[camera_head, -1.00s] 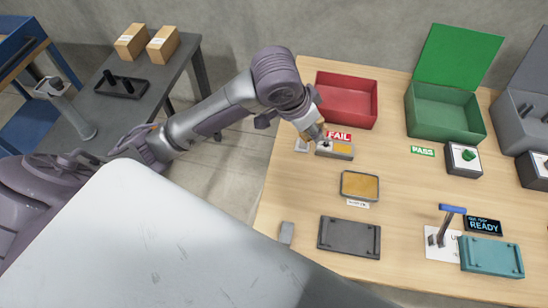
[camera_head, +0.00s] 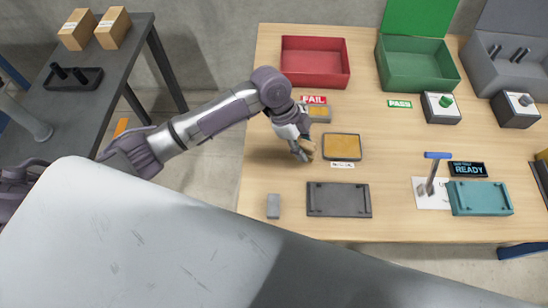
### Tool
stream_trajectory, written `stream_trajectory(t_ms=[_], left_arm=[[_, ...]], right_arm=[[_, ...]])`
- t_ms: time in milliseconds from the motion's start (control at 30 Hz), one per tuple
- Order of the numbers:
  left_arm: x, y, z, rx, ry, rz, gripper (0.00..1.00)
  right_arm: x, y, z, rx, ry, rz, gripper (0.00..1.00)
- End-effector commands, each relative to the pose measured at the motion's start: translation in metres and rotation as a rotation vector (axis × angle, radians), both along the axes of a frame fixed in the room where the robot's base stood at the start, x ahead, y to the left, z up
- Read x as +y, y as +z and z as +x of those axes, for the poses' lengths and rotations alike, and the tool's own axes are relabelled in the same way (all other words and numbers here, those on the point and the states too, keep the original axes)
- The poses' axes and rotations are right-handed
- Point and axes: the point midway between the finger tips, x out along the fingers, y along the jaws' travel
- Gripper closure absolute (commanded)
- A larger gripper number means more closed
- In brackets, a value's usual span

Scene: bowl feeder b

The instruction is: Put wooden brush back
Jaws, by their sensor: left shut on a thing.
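My left gripper (camera_head: 303,152) is low over the wooden table, just left of a dark-rimmed tray with a yellow inside (camera_head: 342,147). It is shut on a small tan thing, which appears to be the wooden brush (camera_head: 310,147). The fingers hide much of the brush, and I cannot tell whether it touches the table. My right gripper is not in view.
A dark grey plate (camera_head: 338,200) and a small grey block (camera_head: 273,206) lie in front.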

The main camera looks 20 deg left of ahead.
Motion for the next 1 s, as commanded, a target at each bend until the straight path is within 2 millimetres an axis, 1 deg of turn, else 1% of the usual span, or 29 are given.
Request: stream_trajectory(t_ms=[33,200,300,400,467,533,733,833,1000], left_arm=[[0.014,-0.008,-0.002,0.003,0.005,0.003,1.00],[0.051,-0.030,-0.004,0.004,0.006,0.002,1.00],[0.067,-0.040,-0.005,0.002,0.004,0.002,1.00],[0.076,-0.045,-0.005,0.000,0.003,0.001,1.00],[0.079,-0.047,-0.005,-0.001,0.003,0.000,1.00],[0.080,-0.054,-0.005,0.002,0.004,0.000,1.00],[0.079,-0.082,-0.006,0.000,0.003,0.001,1.00],[0.080,-0.087,-0.005,-0.001,0.004,0.002,1.00],[0.079,-0.087,-0.005,-0.001,0.003,0.002,1.00]], right_arm=[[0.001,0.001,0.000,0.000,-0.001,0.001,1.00],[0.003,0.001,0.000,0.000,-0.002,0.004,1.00],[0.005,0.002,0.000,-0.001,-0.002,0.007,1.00],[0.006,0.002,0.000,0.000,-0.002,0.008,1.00],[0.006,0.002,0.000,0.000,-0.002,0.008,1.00],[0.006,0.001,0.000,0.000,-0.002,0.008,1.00],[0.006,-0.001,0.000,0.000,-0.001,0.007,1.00],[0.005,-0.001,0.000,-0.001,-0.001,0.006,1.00],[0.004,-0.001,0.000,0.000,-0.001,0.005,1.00]])
